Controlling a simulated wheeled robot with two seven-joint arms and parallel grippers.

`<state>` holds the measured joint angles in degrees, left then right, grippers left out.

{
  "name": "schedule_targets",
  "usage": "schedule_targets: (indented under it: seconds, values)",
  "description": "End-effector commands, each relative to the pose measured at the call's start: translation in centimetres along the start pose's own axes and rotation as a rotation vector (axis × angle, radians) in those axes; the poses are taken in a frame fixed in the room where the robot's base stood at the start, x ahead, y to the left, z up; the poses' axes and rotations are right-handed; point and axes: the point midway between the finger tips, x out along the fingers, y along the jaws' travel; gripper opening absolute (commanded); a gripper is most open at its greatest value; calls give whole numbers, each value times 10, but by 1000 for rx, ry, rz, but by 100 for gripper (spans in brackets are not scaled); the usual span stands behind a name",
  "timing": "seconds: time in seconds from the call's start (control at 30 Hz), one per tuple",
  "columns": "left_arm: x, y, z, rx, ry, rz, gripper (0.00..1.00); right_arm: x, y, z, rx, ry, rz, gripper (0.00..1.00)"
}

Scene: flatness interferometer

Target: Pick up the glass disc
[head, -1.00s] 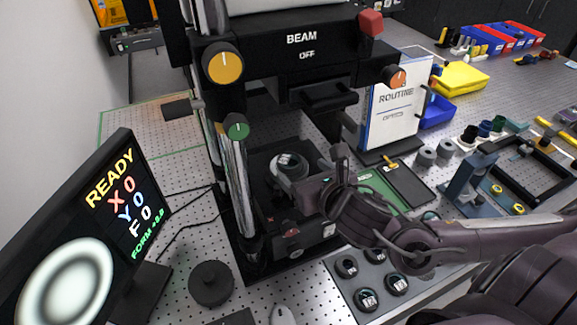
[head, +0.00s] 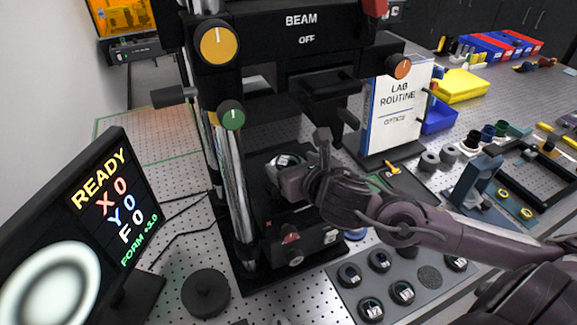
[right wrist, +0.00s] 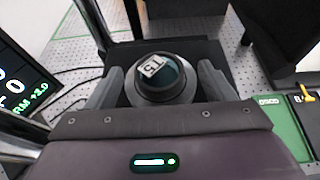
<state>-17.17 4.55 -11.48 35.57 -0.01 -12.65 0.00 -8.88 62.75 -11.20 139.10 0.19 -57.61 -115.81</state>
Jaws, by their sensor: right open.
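A glass disc (head: 287,160) with a dark rim and a small white label sits on the stage under the interferometer head. It also shows in the right wrist view (right wrist: 166,74), upright on a round grey mount. My right gripper (head: 300,163) is at the stage, open, with its fingers beside the disc. In the right wrist view the right gripper (right wrist: 160,80) has one finger on each side of the disc and mount, with gaps visible. In the head view the gripper partly hides the mount. My left gripper is not in view.
A grey tray (head: 340,293) with several similar discs lies in front on the right. The chrome column (head: 233,185) stands just left of the stage, and the beam housing (head: 300,45) overhangs it. A monitor (head: 85,235) stands at left, a black round knob-topped piece (head: 206,293) in front.

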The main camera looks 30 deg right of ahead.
Motion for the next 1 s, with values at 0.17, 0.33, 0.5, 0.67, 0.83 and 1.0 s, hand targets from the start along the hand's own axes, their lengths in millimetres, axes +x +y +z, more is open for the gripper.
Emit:
schedule_targets:
  seconds: [0.17, 0.33, 0.5, 0.67, 0.83, 1.0]
  values:
    - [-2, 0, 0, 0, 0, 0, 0, 10, 1, 2, 0, -2, 2, 76]
    - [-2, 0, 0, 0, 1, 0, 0, 10, 1, 1, -1, -1, 3, 76]
    - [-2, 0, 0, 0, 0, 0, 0, 10, 1, 1, -1, -1, 3, 62]
    - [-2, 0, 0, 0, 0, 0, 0, 10, 1, 1, -1, -1, 3, 41]
    - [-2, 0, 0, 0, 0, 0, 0, 10, 1, 1, -1, -2, 3, 23]
    - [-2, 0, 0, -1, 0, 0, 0, 10, 1, 1, -1, -2, 2, 23]
